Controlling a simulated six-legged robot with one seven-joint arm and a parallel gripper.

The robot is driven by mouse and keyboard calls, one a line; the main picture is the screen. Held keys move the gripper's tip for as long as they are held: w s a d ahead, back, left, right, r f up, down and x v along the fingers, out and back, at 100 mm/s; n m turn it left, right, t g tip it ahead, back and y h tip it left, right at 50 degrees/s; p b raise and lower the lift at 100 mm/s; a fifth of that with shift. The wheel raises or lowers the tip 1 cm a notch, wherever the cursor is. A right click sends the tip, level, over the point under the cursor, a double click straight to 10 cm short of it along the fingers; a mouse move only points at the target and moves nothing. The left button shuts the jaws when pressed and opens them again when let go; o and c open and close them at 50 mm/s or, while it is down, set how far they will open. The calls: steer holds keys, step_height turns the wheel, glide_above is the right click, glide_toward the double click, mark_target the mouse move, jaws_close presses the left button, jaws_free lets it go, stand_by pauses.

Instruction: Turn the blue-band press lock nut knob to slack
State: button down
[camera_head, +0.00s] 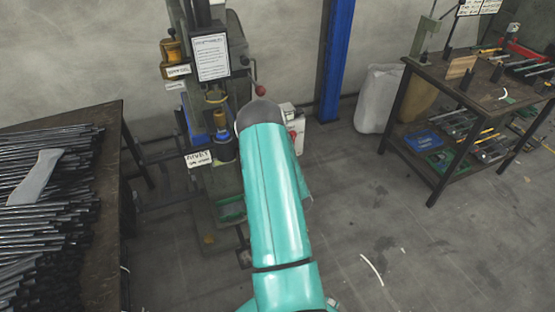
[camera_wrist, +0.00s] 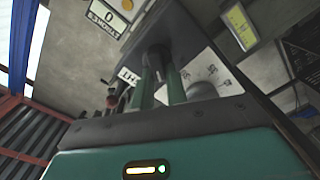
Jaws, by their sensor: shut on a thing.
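The press (camera_head: 218,70) stands against the wall in the head view, with a blue part (camera_head: 198,138) on its left side. My teal arm reaches toward it and hides my gripper and part of the press there. In the wrist view my gripper (camera_wrist: 158,64) points up at the press, its two green fingers close together. They are shut on a dark part (camera_wrist: 152,50) at their tips, which seems to be the lock nut knob, though its shape is mostly hidden. A white plate with markings (camera_wrist: 205,70) and a grey rounded piece (camera_wrist: 203,90) show right beside the fingers.
A table with many dark rods (camera_head: 88,150) stands on the left. A workbench with tools (camera_head: 490,75) stands on the right. A blue column (camera_head: 337,60) and a white sack (camera_head: 377,98) are behind. A red-ended lever (camera_head: 260,90) sticks out of the press. The right floor is mostly clear.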

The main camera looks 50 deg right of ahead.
steer(key=n, duration=0.6)
steer(key=shift+a+f, duration=0.1)
steer(key=shift+f, duration=0.25)
steer(key=c, duration=1.4)
jaws_free()
steer(key=v, duration=1.3)
steer(key=shift+s+a, duration=0.15)
steer(key=shift+s, duration=0.2)
steer(key=shift+w, duration=0.1)
